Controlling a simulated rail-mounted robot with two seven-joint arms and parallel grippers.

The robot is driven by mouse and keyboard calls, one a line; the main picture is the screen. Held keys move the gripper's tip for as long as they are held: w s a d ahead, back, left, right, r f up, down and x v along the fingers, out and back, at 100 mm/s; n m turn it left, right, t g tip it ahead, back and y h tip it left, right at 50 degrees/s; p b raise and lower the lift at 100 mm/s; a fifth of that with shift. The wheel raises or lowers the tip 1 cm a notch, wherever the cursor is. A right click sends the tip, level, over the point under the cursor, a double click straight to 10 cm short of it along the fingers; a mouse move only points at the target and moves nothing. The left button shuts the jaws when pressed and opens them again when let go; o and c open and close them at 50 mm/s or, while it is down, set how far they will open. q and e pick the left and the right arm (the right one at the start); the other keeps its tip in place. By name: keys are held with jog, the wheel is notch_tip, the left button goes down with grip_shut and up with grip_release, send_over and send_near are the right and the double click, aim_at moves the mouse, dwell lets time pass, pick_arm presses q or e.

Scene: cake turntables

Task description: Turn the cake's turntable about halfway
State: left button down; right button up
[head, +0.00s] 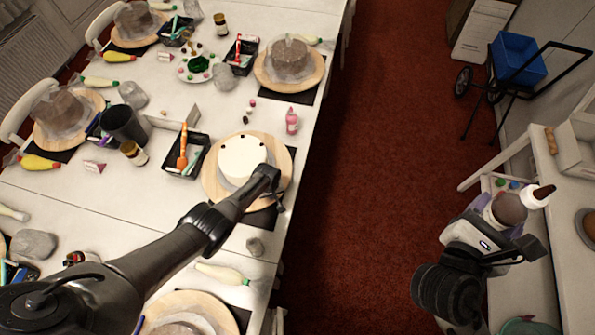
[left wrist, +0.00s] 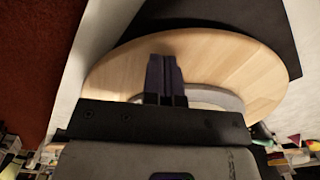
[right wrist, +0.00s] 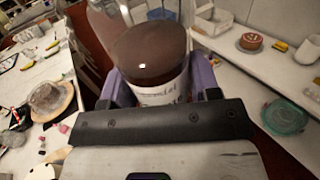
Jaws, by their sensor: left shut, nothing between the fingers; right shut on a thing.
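The white cake (head: 240,158) with a few dark dots on top stands on a round wooden turntable (head: 213,186) near the table's right edge. My left gripper (head: 277,192) is at the turntable's near right side, by the rim and beside the cake. In the left wrist view its purple fingers (left wrist: 165,72) are shut together with nothing between them, in front of the wooden turntable (left wrist: 225,55). I cannot tell whether they touch it. My right gripper (head: 502,212) is shut on a brown-filled bottle (right wrist: 150,55) with a pale label, held away from the table on the right.
A black tray with an orange tool (head: 183,148) stands left of the turntable. A pink bottle (head: 292,120) and small sweets lie behind it. Other wrapped cakes on turntables (head: 318,72) line the table. A wide red carpet aisle separates it from the right-hand counter (head: 560,175).

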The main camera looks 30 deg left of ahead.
aim_at(514, 215)
pick_arm(q)
jog(key=shift+r+p, duration=0.45)
jog(key=shift+r, duration=0.4)
pick_arm(e)
jog(key=shift+r, duration=0.85)
pick_arm(q)
jog(key=shift+f, duration=0.1)
pick_arm(e)
jog(key=shift+f, duration=0.1)
